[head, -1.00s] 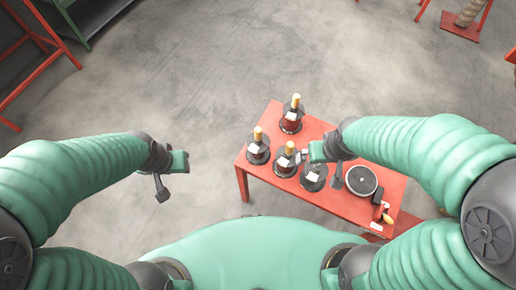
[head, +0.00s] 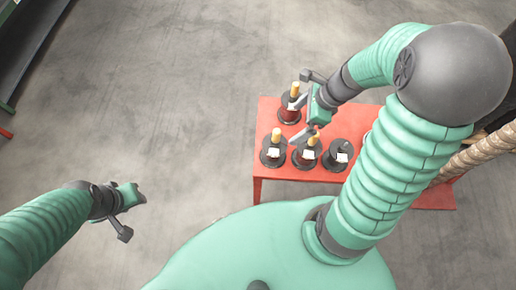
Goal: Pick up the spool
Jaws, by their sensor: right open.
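Several dark spools with orange-yellow tops and white tags stand on a red table. The back spool (head: 289,115) has a reddish winding and is close beside my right gripper (head: 297,120), partly overlapped by it. The front left spool (head: 273,153) and front middle spool (head: 305,155) stand upright below the gripper in the picture. A darker spool (head: 338,156) stands to their right, its top not orange. My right gripper is open; I see nothing held in it. My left gripper (head: 133,213) is over the floor, away from the table, and its opening is unclear.
The red table (head: 265,111) is partly hidden by my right arm, including its right side. A beige coiled column (head: 480,154) stands at the right edge. Green shelving (head: 40,50) is at the upper left. The grey floor between the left gripper and table is clear.

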